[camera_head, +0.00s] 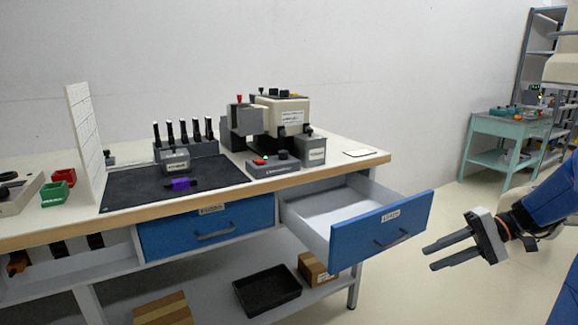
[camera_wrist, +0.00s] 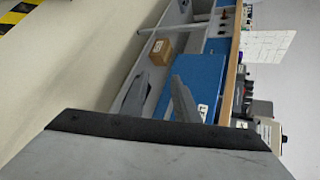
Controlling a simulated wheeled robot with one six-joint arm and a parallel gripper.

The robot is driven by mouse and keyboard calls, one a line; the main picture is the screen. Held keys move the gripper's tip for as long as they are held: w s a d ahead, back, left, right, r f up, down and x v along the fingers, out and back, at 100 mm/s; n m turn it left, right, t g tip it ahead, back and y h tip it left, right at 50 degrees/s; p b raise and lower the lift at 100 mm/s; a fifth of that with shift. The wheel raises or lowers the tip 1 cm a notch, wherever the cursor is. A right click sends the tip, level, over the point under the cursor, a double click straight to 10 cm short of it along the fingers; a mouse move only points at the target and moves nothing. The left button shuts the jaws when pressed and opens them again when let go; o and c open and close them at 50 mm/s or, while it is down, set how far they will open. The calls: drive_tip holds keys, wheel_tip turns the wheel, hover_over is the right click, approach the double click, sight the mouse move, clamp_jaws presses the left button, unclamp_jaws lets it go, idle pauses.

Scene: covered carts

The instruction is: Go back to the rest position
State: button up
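My gripper (camera_head: 449,249) is at the right of the head view, to the right of the pulled-out drawer and apart from it. Its two grey fingers stand apart with nothing between them. In the wrist view my gripper (camera_wrist: 158,100) also shows two separate fingers with no object held. The blue drawer (camera_head: 382,228) stands open and looks empty inside. Its blue front also shows in the wrist view (camera_wrist: 203,82), beyond the fingers.
A black tray (camera_head: 268,291) lies on the lower shelf.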

drive_tip(key=s+a+f+n+t+h, duration=0.1)
drive_tip(key=s+a+h, duration=0.3)
drive_tip(key=s, duration=0.5)
drive_tip(key=s+a+f+n+t+h, duration=0.1)
drive_tip(key=s+a+n+t+h, duration=0.1)
drive_tip(key=s+h, duration=0.6)
drive_tip(key=shift+s+a+f+n+t, duration=0.45)
drive_tip(key=shift+s+a, duration=0.45)
drive_tip(key=shift+a, duration=0.5)
